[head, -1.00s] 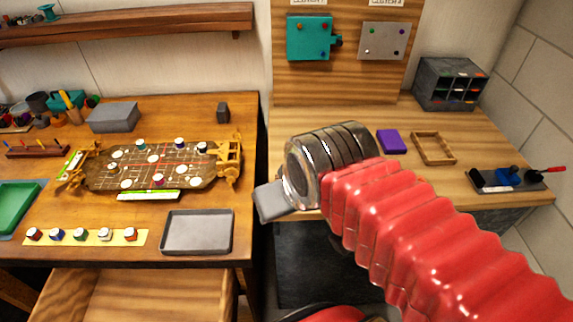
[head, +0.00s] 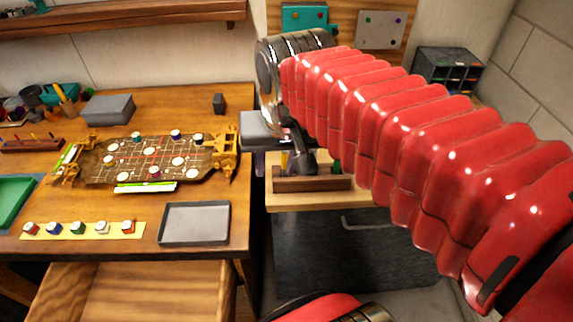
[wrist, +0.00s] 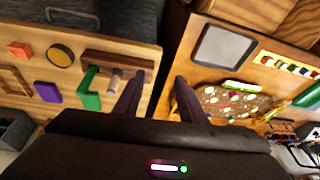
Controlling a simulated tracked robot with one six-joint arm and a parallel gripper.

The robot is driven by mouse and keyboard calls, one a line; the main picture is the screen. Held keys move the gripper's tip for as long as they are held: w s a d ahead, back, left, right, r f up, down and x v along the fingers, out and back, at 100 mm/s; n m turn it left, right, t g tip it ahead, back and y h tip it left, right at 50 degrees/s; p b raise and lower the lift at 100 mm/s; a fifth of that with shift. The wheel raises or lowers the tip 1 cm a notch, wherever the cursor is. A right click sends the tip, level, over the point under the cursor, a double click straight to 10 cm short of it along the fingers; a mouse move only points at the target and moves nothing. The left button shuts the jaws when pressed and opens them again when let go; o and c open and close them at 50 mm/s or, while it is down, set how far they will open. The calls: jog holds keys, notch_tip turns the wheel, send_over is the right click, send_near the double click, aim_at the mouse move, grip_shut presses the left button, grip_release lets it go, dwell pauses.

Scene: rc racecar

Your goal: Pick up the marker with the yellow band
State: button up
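I cannot make out a marker with a yellow band for certain. In the head view a small yellowish upright thing (head: 284,160) shows by the wooden holder (head: 313,182) on the right bench, partly hidden by my gripper (head: 283,146). The holder also shows in the wrist view (wrist: 118,63), with a green piece (wrist: 88,88) and a greyish peg (wrist: 113,82) at it. In the wrist view my gripper (wrist: 158,85) has its two dark fingers apart, with nothing between them. A brown rack (head: 30,145) with several thin upright sticks stands at the left table's far left.
The left table holds a grey tray (head: 195,223), a game-board-like car chassis (head: 150,160), a grey box (head: 108,110) and a green tray (head: 12,200). A purple block (wrist: 47,91) and an orange block (wrist: 20,49) lie on the right bench. A gap separates the two tables.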

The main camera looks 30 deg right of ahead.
jog(key=w+d+m+g, duration=0.1)
jog(key=w+d+m, duration=0.1)
jog(key=w, duration=0.1)
jog(key=w+d+m+g, duration=0.1)
jog(key=w+d+m, duration=0.1)
jog(key=w, duration=0.2)
jog(key=w+d+r+m+g, duration=0.1)
jog(key=w+d+m, duration=0.1)
jog(key=w+m, duration=0.1)
jog(key=shift+w+d+g, duration=0.3)
jog(key=shift+d+g, duration=0.1)
jog(key=shift+f, duration=4.25)
jog(key=shift+s+f, duration=0.1)
jog(key=shift+f, duration=0.05)
jog(key=shift+s+f, duration=0.1)
jog(key=shift+f, duration=2.35)
jog(key=shift+c, duration=0.6)
